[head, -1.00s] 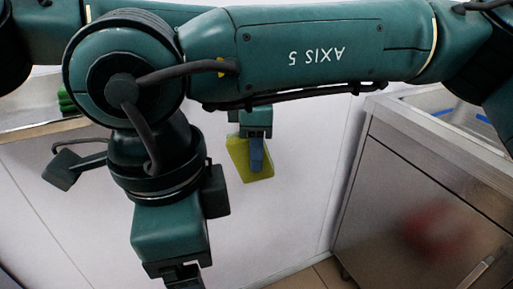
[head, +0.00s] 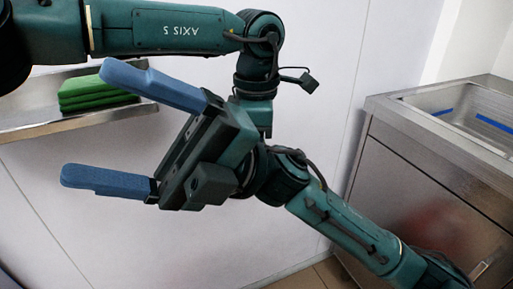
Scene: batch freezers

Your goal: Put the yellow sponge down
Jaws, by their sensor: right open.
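My right gripper (head: 85,128) is in front at the left of the head view, its two blue fingers spread wide and nothing between them. Its arm comes up from the lower right. My left arm comes in from the upper left and its wrist points down near the middle. The left gripper's fingers are hidden behind my right wrist and gripper body. The yellow sponge does not show; I cannot tell whether the left gripper holds it.
A steel shelf (head: 28,126) on the left wall carries a stack of green pads (head: 95,90), behind my right gripper. A steel cabinet (head: 415,195) with a sink basin (head: 470,108) on top stands at the right. The pale wall between them is bare.

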